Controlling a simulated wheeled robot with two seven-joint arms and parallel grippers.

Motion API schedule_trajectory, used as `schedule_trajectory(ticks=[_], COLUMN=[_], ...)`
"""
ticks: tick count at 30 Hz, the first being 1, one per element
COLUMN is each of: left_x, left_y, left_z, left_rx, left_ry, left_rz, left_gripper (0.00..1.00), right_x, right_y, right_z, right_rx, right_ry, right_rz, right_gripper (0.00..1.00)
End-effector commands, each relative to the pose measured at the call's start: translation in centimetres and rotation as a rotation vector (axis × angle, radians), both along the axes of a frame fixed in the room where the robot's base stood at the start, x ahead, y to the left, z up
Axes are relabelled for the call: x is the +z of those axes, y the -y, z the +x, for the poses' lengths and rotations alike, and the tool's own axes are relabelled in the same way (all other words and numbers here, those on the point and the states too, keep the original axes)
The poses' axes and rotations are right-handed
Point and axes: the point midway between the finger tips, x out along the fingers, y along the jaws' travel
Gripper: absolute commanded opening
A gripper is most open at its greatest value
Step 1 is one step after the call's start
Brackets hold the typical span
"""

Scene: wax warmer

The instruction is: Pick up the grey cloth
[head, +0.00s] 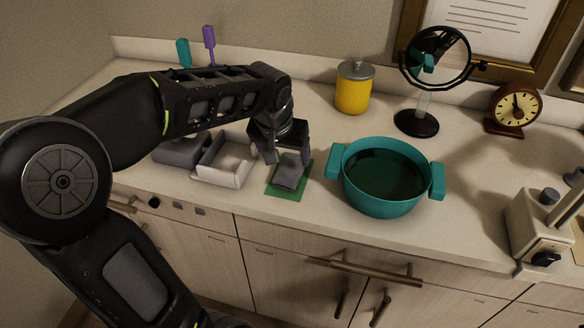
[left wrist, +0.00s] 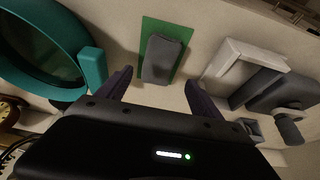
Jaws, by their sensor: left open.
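The grey cloth (head: 290,173) lies as a folded block on a green mat (head: 286,194) on the counter. In the left wrist view the cloth (left wrist: 161,58) and the green mat (left wrist: 152,26) sit just beyond the fingers. My left gripper (head: 279,158) hangs over the cloth with its fingers apart. In the left wrist view the left gripper (left wrist: 156,88) is open, with empty space between its fingertips, and the near end of the cloth lies in line with that gap. The fingers do not appear closed on it. My right gripper is not in view.
A teal two-handled pot (head: 383,198) with dark contents stands close right of the mat. A white open tray (head: 222,180) and a grey object (head: 183,149) are to the left. A yellow jar (head: 354,92), a round mirror (head: 437,60) and a clock (head: 514,109) stand behind.

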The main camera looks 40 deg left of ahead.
Motion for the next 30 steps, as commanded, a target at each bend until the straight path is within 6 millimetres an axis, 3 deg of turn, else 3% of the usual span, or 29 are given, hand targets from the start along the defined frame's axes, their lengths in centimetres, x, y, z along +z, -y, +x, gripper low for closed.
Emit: schedule_trajectory(ticks=[9,20,30], left_x=[-2.4,-2.8,-6.8], left_y=[-0.3,-0.3,-0.8], left_z=[0.9,1.2,3.0], left_rx=[0.001,0.0,-0.001], left_ry=[-0.003,-0.003,-0.003], left_rz=[-0.001,-0.001,0.0], left_gripper=[0.75,0.75,0.75], right_x=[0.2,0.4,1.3], right_y=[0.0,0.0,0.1], right_z=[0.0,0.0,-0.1], right_rx=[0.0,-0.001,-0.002], right_ry=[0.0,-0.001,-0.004], right_rz=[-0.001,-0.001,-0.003], right_gripper=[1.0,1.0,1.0])
